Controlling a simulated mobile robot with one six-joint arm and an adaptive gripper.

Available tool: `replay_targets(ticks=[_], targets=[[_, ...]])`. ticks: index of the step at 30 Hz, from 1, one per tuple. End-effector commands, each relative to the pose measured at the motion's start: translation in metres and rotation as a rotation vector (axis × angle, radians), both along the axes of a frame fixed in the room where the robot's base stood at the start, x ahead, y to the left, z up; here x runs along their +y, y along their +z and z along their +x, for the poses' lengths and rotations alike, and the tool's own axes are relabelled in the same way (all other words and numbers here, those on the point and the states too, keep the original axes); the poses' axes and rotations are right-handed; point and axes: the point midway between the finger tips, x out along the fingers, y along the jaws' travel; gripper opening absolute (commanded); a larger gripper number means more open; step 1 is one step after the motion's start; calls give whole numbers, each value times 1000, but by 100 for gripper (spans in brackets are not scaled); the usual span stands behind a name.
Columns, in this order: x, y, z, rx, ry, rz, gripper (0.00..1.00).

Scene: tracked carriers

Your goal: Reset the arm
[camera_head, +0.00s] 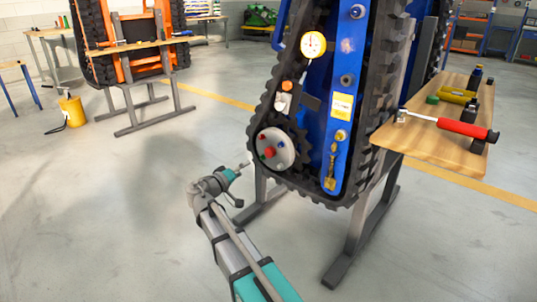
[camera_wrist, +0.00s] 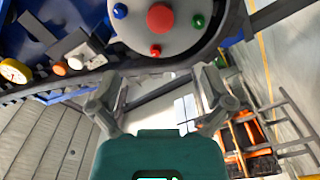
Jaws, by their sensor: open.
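My arm (camera_head: 235,245) reaches up from the bottom of the head view, left of the blue tracked carrier (camera_head: 342,110). My gripper (camera_head: 240,168) is at its end, pointing toward the carrier's grey round hub (camera_head: 276,149) with a red centre. In the wrist view my gripper (camera_wrist: 158,100) has its two fingers spread wide with nothing between them. The hub (camera_wrist: 160,25) is beyond the fingertips at the top of that view, with red, blue and green knobs on it. A gap to the hub shows in the head view.
Grey stand legs (camera_head: 360,230) hold up the carrier. An orange carrier (camera_head: 117,45) and a yellow can (camera_head: 73,110) stand back left. The left floor is clear.

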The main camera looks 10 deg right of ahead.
Motion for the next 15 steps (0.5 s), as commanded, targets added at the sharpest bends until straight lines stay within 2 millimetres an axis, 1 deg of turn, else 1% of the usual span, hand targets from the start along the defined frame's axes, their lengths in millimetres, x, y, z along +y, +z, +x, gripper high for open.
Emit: replay_targets(ticks=[8, 11, 15], targets=[[-2, 0, -1, 6, -4, 6, 100], [-9, -2, -5, 24, -16, 26, 100], [-27, -9, -18, 79, -49, 92, 100]])
